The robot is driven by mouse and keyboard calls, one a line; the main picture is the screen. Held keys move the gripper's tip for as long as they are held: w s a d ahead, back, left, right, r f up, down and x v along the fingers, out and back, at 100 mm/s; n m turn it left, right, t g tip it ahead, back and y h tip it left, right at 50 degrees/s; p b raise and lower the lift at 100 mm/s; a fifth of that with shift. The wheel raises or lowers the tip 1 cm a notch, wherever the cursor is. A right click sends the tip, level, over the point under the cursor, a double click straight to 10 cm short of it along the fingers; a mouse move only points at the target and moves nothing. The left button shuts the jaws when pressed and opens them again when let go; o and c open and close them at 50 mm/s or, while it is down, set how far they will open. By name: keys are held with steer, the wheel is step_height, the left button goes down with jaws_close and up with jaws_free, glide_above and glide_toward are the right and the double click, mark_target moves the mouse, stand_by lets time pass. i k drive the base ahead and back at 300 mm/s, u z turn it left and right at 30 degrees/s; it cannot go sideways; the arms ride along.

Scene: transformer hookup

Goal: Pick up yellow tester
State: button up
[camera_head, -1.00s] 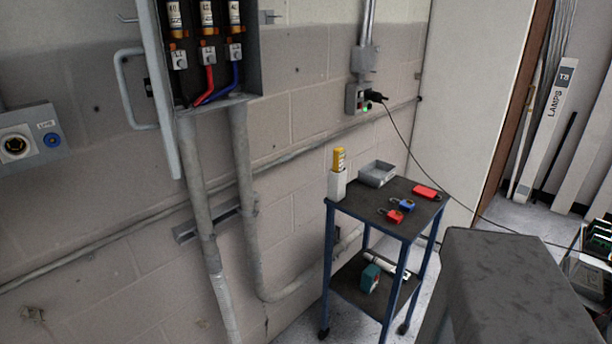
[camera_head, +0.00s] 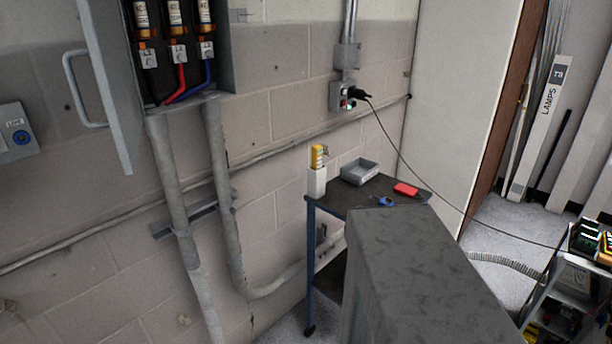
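A yellow tester (camera_head: 317,156) stands upright in a white holder (camera_head: 316,182) at the left back corner of a small trolley's dark top (camera_head: 345,203). Only its upper part shows above the holder. My gripper is not in view. The near right part of the trolley and most of its lower shelf are hidden by a large grey shape in the foreground.
A grey tray (camera_head: 359,172), a red item (camera_head: 406,189) and a blue padlock (camera_head: 385,202) lie on the trolley. An open fuse cabinet (camera_head: 178,50) hangs on the wall. A black cable (camera_head: 440,200) runs from the socket to equipment at right.

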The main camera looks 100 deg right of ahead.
mark_target(316, 150)
steer(key=u, duration=0.45)
steer(key=k, duration=1.35)
steer(key=z, duration=1)
steer(key=k, duration=0.55)
